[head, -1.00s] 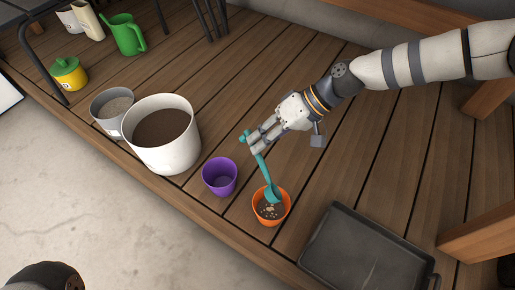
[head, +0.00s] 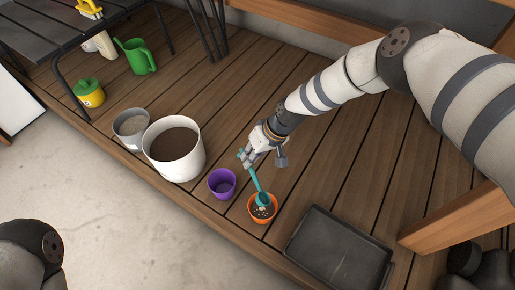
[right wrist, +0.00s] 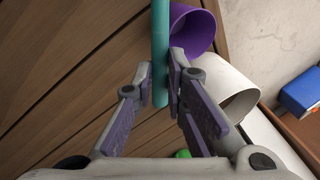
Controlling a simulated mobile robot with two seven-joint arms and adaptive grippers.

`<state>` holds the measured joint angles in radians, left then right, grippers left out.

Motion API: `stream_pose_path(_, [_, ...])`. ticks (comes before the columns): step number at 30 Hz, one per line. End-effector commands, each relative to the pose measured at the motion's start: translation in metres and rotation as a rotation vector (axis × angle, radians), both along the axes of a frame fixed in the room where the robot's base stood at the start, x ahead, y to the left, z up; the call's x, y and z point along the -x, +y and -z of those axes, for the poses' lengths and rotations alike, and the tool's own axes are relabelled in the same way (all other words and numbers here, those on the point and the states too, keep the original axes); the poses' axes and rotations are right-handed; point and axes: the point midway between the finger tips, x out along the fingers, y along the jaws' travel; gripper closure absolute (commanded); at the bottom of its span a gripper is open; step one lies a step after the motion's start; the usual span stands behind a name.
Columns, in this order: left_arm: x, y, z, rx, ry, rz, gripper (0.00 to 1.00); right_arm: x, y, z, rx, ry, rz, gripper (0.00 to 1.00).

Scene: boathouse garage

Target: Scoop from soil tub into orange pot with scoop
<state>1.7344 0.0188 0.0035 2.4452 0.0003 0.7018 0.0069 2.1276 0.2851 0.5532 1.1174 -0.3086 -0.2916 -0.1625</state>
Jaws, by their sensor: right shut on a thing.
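My right gripper (head: 249,158) is shut on the handle of a teal scoop (head: 256,183). The handle also shows between the fingers in the right wrist view (right wrist: 160,45). The scoop slants down, with its bowl at the mouth of the orange pot (head: 262,218). Dark soil with pale specks shows in the pot; what the scoop's bowl holds is unclear. The soil tub (head: 182,172), a white bucket of brown soil, stands to the left, beyond the purple pot. My left gripper is out of view; only part of my left arm shows at bottom left.
A purple pot (head: 222,187) stands between tub and orange pot. A grey bucket (head: 131,142) is beside the tub. A black tray (head: 335,250) lies right of the orange pot. A green watering can (head: 141,62) and yellow pot (head: 90,96) are farther back.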

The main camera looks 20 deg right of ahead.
Motion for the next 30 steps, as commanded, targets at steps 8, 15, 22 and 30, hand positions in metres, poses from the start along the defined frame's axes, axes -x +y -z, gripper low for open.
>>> stream_pose_path(8, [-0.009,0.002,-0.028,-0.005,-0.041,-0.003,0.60,0.001,0.014,-0.012,0.314,-0.030,0.034,1.00])
stream_pose_path(15, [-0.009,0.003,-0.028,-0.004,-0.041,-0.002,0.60,0.003,0.018,-0.014,0.508,-0.034,0.071,1.00])
stream_pose_path(22, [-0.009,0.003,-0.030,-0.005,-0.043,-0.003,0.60,0.003,0.018,-0.015,0.561,-0.041,0.086,1.00])
stream_pose_path(30, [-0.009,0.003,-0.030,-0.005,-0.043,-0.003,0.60,0.003,0.018,-0.015,0.560,-0.038,0.086,1.00])
